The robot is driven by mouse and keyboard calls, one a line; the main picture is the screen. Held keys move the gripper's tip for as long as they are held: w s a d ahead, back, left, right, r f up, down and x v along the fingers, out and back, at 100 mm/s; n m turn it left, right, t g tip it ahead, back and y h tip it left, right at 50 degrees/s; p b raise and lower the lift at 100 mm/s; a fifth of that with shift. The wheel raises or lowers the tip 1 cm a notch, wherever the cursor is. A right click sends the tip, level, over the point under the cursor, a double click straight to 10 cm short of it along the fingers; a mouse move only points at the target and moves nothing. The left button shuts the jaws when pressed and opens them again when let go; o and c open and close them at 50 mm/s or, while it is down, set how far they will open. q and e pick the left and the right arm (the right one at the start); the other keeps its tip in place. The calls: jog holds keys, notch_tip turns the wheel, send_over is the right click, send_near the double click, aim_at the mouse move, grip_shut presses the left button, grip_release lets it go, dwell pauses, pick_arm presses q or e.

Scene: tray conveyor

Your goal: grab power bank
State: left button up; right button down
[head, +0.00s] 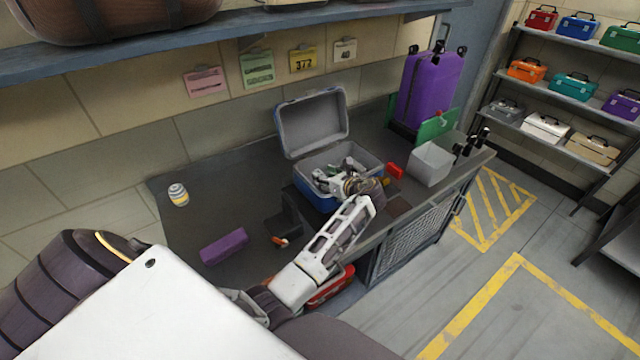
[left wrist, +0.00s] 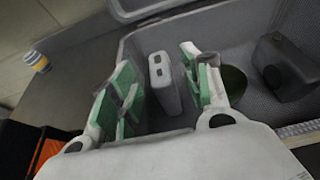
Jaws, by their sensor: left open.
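The white power bank (left wrist: 163,82), a block with two dark ports on its top end, stands in the grey interior of the open blue case (head: 309,188). My left gripper (head: 326,180) reaches down into that case. In the left wrist view its green-padded fingers (left wrist: 162,92) are open, one on each side of the power bank, with visible gaps. In the head view I cannot clearly pick out the power bank. My right gripper is not in view.
The case also holds a dark block (left wrist: 285,68) and a dark round object (left wrist: 233,84). Its raised lid (head: 312,122) stands behind. On the table are a striped can (head: 178,195), a purple box (head: 224,247), a red item (head: 395,170), a white bin (head: 430,164) and a purple suitcase (head: 428,90).

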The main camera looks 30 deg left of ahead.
pick_arm(q)
jog(key=shift+w+a+f, duration=0.25)
jog(key=shift+a, duration=0.35)
grip_shut()
